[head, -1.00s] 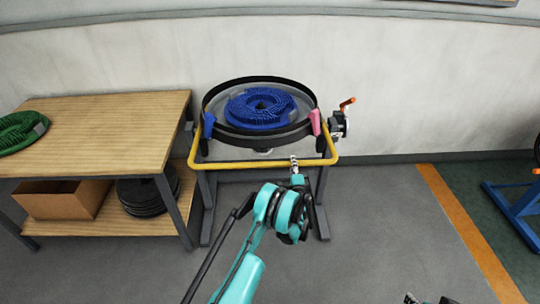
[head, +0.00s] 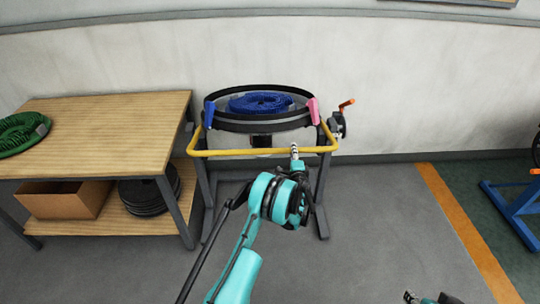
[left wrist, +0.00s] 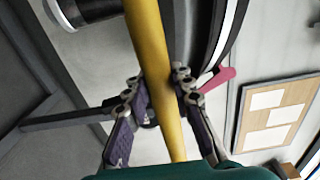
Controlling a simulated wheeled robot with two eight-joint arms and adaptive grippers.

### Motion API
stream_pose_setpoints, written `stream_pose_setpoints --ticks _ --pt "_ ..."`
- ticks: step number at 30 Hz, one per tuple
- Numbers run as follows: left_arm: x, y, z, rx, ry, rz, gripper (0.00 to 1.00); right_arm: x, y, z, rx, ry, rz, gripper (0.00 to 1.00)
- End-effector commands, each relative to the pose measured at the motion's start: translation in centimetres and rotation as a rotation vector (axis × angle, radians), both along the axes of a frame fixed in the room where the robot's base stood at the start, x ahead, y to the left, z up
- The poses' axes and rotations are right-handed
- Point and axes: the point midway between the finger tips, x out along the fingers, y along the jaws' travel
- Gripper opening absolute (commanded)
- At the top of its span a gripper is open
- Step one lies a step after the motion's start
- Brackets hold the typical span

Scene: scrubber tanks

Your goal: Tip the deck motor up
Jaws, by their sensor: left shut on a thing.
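The round black deck (head: 264,126) holds a blue bristled brush (head: 260,102) and sits in a grey stand. A dark motor housing (head: 261,141) shows under it. A yellow rail (head: 225,153) runs across the front. My left gripper (head: 295,152) is at the rail, right of its middle. In the left wrist view the yellow rail (left wrist: 150,50) passes between the fingers of my left gripper (left wrist: 165,100), which is shut on it. A small part of what looks like my right gripper (head: 430,299) shows at the bottom edge; its fingers cannot be made out.
A blue clip (head: 209,114) and a pink clip (head: 313,109) sit on the deck's rim. An orange-handled crank (head: 340,120) is at the right. A wooden bench (head: 95,135) with a green brush (head: 22,133) stands left. Floor at right is clear up to a blue frame (head: 515,210).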

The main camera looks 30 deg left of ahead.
Motion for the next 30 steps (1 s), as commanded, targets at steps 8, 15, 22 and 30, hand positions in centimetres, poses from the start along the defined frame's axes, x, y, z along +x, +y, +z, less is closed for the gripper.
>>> stream_pose_setpoints --ticks 8,15,22,30 --pt "0.1 0.0 0.3 0.001 0.0 0.0 0.0 0.0 0.0 0.1 0.0 0.0 0.0 0.43" --pt "1.3 0.7 3.3 0.001 0.0 0.0 0.0 0.0 0.0 1.2 0.0 0.0 0.0 0.43" --pt "2.4 1.5 5.9 0.001 0.0 0.001 0.0 0.0 0.0 2.1 0.0 0.0 0.0 0.43" --pt "2.7 1.6 6.5 0.001 0.0 0.0 0.0 0.0 0.0 2.2 0.0 0.0 0.0 0.43"
